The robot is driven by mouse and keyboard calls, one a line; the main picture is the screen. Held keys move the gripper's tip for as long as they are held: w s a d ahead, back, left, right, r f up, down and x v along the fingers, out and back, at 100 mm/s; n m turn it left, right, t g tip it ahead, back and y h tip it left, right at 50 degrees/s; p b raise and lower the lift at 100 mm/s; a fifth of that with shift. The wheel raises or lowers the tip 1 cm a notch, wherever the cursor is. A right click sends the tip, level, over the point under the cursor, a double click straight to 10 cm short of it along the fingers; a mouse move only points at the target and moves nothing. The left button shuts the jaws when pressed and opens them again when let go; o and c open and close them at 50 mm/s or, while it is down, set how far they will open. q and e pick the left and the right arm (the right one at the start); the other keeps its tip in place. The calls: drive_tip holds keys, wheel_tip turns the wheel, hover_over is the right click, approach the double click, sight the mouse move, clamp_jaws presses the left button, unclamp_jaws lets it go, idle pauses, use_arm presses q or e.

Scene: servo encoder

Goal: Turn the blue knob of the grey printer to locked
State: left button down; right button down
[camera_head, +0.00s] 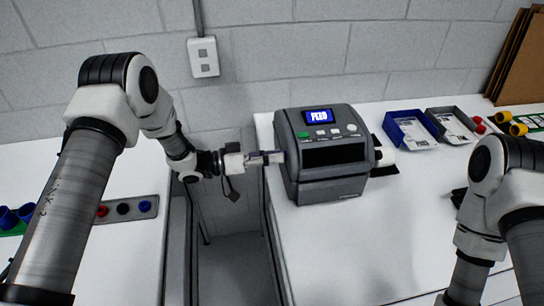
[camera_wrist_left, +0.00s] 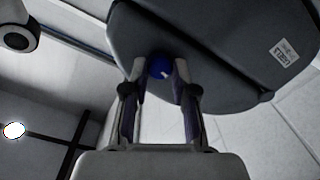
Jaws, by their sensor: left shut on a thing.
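The grey printer (camera_head: 322,153) stands on the white table, with a lit blue screen on its sloped top. My left gripper (camera_head: 280,157) reaches to the printer's left side in the head view. In the left wrist view the blue knob (camera_wrist_left: 160,67) sits on the printer's grey side (camera_wrist_left: 215,50), between the fingertips of my left gripper (camera_wrist_left: 160,80), which are shut on it. A small pale mark shows on the knob. The knob is hidden in the head view. My right arm is at the right, its gripper mostly out of view.
A blue bin (camera_head: 411,131) and a grey bin (camera_head: 452,126) with paper labels stand right of the printer. Red and yellow parts lie farther right. A gap separates the printer's table from the left table. The table front is clear.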

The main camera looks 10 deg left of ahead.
use_arm(q)
drive_tip(key=shift+s+f+n, duration=0.1)
drive_tip(key=shift+f+n, duration=0.05)
drive_tip(key=shift+n, duration=0.55)
drive_tip(key=shift+s+f+n, duration=0.1)
drive_tip(key=shift+n, duration=0.6)
drive_tip(key=c, duration=0.9)
unclamp_jaws()
drive_tip(key=shift+w+d, duration=0.1)
drive_tip(key=shift+w, duration=0.05)
drive_tip(key=shift+r, duration=0.1)
drive_tip(key=v, duration=1.2)
